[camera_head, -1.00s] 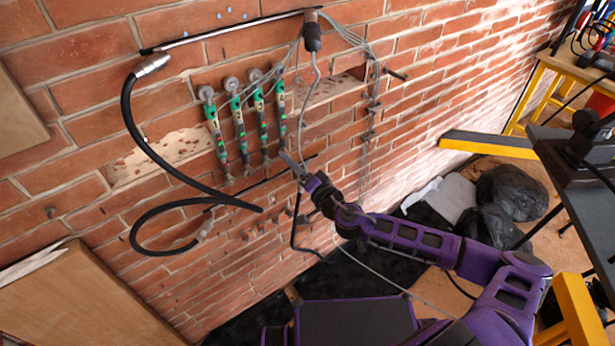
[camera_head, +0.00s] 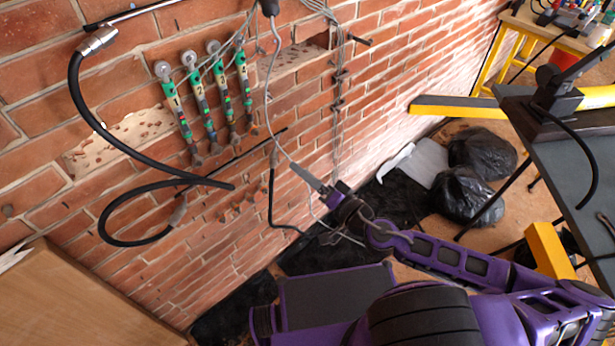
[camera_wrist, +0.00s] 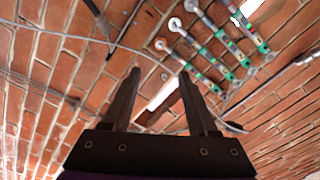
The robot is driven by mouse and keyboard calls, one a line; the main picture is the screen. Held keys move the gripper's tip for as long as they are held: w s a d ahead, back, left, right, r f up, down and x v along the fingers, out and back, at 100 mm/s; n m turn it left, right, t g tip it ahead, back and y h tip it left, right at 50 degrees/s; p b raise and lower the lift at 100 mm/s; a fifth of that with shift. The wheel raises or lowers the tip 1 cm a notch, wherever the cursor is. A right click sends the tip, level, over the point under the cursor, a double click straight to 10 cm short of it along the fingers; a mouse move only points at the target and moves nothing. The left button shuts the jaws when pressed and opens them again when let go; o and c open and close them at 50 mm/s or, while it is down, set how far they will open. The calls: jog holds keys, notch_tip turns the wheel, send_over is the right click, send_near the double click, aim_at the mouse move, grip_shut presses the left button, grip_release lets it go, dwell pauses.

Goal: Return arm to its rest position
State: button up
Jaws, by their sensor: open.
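My purple arm reaches from the lower right toward the brick wall in the head view. My gripper (camera_head: 310,180) is at its end, in front of the lower wall, right of the green rods. In the wrist view my gripper (camera_wrist: 160,90) shows two dark fingers spread apart with nothing between them. It is open and empty. Several green numbered rods (camera_head: 203,97) hang on the wall, up and left of the gripper. They also show beyond the fingers in the wrist view (camera_wrist: 215,50).
A black hose (camera_head: 90,115) loops on the wall at left. A hanging cable (camera_head: 268,80) runs close to the gripper. A wooden board (camera_head: 75,300) stands lower left. Black bags (camera_head: 465,195) lie on the floor right of the arm. A dark table (camera_head: 570,150) stands at right.

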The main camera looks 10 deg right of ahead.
jog(key=shift+s+d, duration=0.25)
jog(key=shift+s, duration=0.1)
dwell(0.3)
